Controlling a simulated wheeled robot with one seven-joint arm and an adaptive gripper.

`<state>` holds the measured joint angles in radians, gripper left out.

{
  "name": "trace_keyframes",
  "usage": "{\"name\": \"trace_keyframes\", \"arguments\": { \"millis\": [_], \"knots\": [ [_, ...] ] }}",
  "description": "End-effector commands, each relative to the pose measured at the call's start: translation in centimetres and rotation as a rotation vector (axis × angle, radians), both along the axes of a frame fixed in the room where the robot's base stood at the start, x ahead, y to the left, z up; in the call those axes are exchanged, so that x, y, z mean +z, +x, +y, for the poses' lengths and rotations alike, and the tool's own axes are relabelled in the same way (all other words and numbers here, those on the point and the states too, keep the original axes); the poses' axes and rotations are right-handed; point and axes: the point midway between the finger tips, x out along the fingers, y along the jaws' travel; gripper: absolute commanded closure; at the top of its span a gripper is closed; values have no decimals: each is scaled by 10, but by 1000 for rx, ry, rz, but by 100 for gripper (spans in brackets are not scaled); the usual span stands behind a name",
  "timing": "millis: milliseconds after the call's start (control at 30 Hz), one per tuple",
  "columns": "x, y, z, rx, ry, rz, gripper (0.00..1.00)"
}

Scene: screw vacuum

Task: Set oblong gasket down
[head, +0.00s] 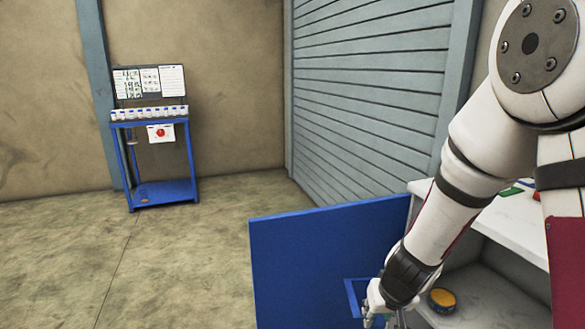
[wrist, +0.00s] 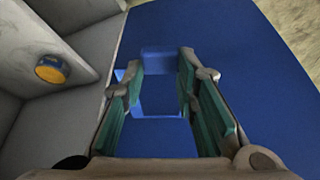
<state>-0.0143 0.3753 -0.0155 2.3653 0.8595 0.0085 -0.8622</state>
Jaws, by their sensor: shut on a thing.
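The oblong gasket appears to be the blue rectangular frame (head: 351,292) at my gripper (head: 384,318), low in the head view. In the wrist view the frame (wrist: 158,60) lies between the two fingers of my gripper (wrist: 160,75), which have teal pads and stand apart at its width. The fingers are shut on its sides. Blue shows through its opening. The fingertips are partly cut off in the head view, and blue against blue makes contact between the frame and the panel behind hard to tell.
A large blue panel (head: 300,265) stands beside a pale shelf unit (head: 490,290). The wrist view also shows it (wrist: 225,40). A round yellow-and-black item (head: 441,300) sits on the lower shelf. A blue workstation (head: 163,190) stands far back left. The floor between is clear.

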Motion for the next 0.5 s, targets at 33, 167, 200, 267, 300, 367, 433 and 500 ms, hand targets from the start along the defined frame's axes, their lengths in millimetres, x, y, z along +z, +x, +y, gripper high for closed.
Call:
{"name": "trace_keyframes", "arguments": {
  "millis": [33,167,200,267,300,367,433,500],
  "knots": [
    [15,-3,0,-2,1,0,92],
    [36,-7,0,-1,0,-1,92],
    [42,-9,-1,-3,1,-1,92],
    [52,-11,0,-1,0,-1,92],
    [58,-13,0,0,0,-1,92],
    [68,-16,-1,-3,0,-1,92],
    [79,-20,0,-1,0,-1,92],
    [89,-24,-1,-2,1,0,92]
  ]
}}
